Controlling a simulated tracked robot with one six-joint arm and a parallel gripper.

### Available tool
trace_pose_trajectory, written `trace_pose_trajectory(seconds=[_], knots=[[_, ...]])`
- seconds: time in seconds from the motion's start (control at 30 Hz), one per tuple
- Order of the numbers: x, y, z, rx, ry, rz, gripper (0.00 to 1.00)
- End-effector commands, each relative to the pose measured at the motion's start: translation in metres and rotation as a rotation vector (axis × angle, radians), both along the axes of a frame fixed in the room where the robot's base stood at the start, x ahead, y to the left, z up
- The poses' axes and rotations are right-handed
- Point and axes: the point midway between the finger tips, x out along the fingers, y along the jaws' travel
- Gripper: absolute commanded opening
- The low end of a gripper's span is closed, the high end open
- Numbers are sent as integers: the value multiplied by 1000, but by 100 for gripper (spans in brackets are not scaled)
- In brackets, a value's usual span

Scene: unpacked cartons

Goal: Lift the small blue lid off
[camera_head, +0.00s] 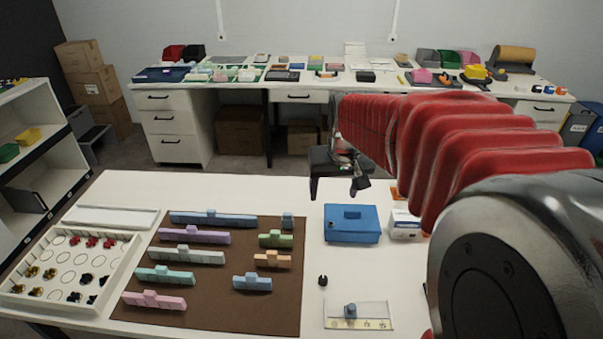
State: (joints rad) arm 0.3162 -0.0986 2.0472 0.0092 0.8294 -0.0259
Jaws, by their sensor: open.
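A blue box (352,228) with a small raised handle (351,214) on its flat blue top stands right of centre on the near white table. Its top looks closed. My gripper (335,191) is open and empty, with dark fingers spread apart. In the picture it appears just above the blue box, near the table's far edge, apart from it. Its exact height and depth cannot be told. A small blue knobbed piece (350,311) sits on a pale flat tray (377,312) nearer the front.
A brown mat (215,305) holds several coloured bar blocks. A white sorting tray (118,244) is at left. A white carton (404,225) stands just right of the blue box. A small black piece (322,281) lies in front. My red arm hides the table's right side.

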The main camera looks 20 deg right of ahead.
Motion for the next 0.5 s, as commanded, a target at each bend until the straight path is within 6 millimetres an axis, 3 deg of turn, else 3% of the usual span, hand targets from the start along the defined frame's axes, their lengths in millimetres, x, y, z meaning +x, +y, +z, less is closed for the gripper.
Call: trace_pose_trajectory(seconds=[0.3,0.5], knots=[[47,-78,-43,17,45,-106,66],[61,-108,-62,23,58,-143,66]])
